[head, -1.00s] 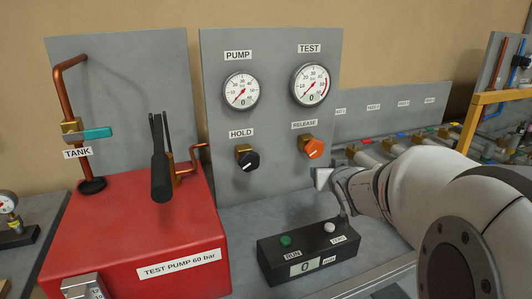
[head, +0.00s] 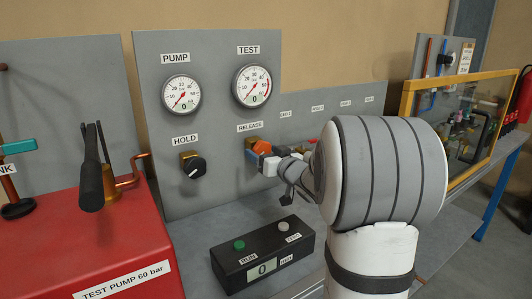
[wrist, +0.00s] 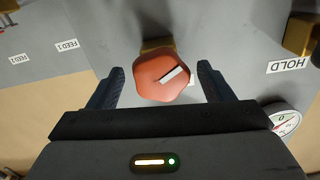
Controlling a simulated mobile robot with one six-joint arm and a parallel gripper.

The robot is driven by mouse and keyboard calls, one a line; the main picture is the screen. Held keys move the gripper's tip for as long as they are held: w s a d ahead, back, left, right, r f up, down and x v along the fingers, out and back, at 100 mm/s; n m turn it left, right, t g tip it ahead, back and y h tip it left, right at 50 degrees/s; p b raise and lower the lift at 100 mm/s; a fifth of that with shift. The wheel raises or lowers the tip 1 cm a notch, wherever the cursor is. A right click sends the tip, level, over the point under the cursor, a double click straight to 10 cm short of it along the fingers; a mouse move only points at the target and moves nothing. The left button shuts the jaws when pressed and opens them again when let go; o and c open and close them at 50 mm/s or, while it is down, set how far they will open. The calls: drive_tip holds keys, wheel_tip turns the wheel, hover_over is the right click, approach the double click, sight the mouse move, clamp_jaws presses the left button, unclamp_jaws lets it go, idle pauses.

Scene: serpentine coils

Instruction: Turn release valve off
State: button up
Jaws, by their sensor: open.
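The orange release valve knob (head: 259,147) sits on a brass body under the RELEASE label on the grey panel. In the head view my gripper (head: 268,163) is right in front of it and partly hides it. In the wrist view the orange knob (wrist: 162,76) shows a white pointer line set at a slant. My gripper's two dark fingers (wrist: 160,84) are open, one on each side of the knob, with small gaps visible. I cannot tell how deep the knob sits between them.
The black HOLD knob (head: 193,166) is to the left. The PUMP gauge (head: 181,95) and TEST gauge (head: 252,86) are above, both near zero. A black control box (head: 262,257) stands below on the bench. The red test pump (head: 125,235) is at the left.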

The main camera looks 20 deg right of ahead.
drive_tip(key=shift+w+a, duration=0.1)
drive_tip(key=shift+w, duration=0.4)
drive_tip(key=shift+c, duration=0.3)
drive_tip(key=c, duration=0.9)
